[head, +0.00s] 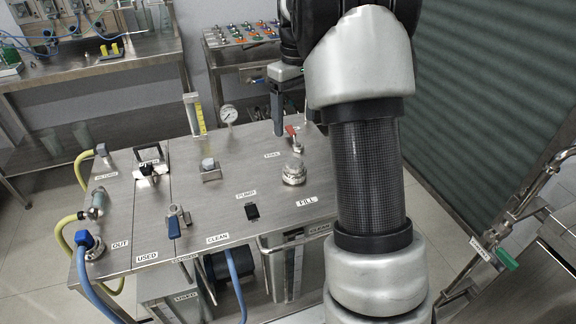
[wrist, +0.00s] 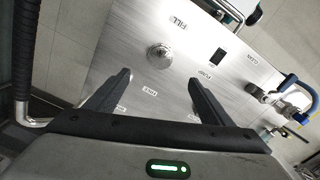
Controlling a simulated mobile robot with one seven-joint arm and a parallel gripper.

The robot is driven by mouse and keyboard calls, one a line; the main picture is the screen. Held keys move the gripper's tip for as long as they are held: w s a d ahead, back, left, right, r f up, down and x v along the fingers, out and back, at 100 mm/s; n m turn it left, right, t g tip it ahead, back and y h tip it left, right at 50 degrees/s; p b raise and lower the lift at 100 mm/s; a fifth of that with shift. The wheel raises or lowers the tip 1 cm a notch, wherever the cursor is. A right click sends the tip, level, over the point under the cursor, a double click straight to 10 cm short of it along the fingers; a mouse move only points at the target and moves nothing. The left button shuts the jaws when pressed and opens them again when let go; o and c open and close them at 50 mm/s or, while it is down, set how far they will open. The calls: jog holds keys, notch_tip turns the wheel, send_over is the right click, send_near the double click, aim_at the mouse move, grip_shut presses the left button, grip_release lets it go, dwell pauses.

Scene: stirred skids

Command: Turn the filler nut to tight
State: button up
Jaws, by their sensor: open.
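The filler nut (head: 294,172) is a round silver metal cap standing on the steel skid top (head: 225,215), just behind the FILL label (head: 306,202). The wrist view shows the nut (wrist: 158,53) from above, beyond the gap between my fingers. My gripper (wrist: 160,78) is open and empty, its two dark fingers apart. In the head view one dark finger hangs above the back of the skid, behind the nut. My gripper is apart from the nut. No tight mark can be read beside it.
A red-handled valve (head: 291,132) stands close behind the nut, under my gripper. A black switch (head: 252,211) sits left of the FILL label. A round gauge (head: 228,114) stands at the back. Blue and yellow hoses run along the left side.

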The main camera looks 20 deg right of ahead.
aim_at(294, 163)
notch_tip(294, 163, down, 17)
jog(key=b, duration=0.3)
jog(key=shift+s+r+b, duration=0.1)
jog(key=shift+r+b, duration=0.05)
jog(key=shift+b, duration=0.15)
jog(key=c, duration=1)
